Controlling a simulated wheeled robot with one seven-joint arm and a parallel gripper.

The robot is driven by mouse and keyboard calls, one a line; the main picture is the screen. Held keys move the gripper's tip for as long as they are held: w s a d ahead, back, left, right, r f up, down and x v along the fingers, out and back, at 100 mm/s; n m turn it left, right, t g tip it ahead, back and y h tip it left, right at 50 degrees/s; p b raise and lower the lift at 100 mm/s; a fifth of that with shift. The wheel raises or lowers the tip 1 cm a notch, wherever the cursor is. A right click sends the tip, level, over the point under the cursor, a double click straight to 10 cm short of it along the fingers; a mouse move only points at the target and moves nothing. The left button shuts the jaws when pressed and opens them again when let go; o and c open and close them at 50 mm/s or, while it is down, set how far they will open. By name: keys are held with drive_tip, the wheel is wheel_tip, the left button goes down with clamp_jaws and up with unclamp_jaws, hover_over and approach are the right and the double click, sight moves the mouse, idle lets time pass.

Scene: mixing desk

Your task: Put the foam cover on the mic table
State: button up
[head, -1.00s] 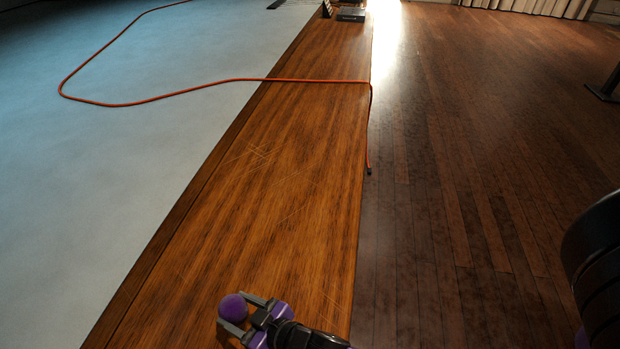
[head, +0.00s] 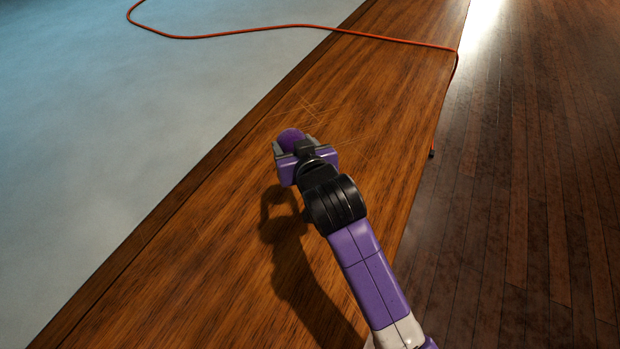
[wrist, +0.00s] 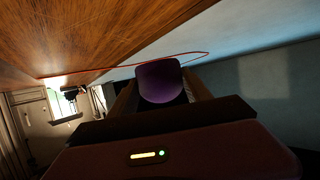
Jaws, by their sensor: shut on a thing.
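The purple foam cover (head: 291,137) is held between the two fingers of my gripper (head: 291,149). In the wrist view the foam cover (wrist: 161,82) is dark purple and rounded, with one finger on each side. My gripper is above a long wooden surface (head: 230,240), and the arm's shadow falls on the wood below and to the left. No microphone shows. I cannot tell whether this wooden surface is the mic table.
An orange cable (head: 300,27) crosses the far part of the wood and hangs over its right edge. A pale blue-grey surface (head: 110,140) lies to the left, and a dark plank floor (head: 530,180) to the right. The wood around my gripper is clear.

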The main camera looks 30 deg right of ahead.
hover_over(297, 204)
wheel_tip(297, 204, down, 15)
drive_tip(key=shift+r, duration=0.15)
drive_tip(key=shift+f, duration=2.15)
drive_tip(key=shift+b, duration=0.3)
drive_tip(key=shift+f, duration=0.2)
drive_tip(key=o, duration=1.3)
drive_tip(key=shift+r, duration=0.2)
drive_tip(key=b+v, duration=0.1)
drive_tip(key=v, duration=1.1)
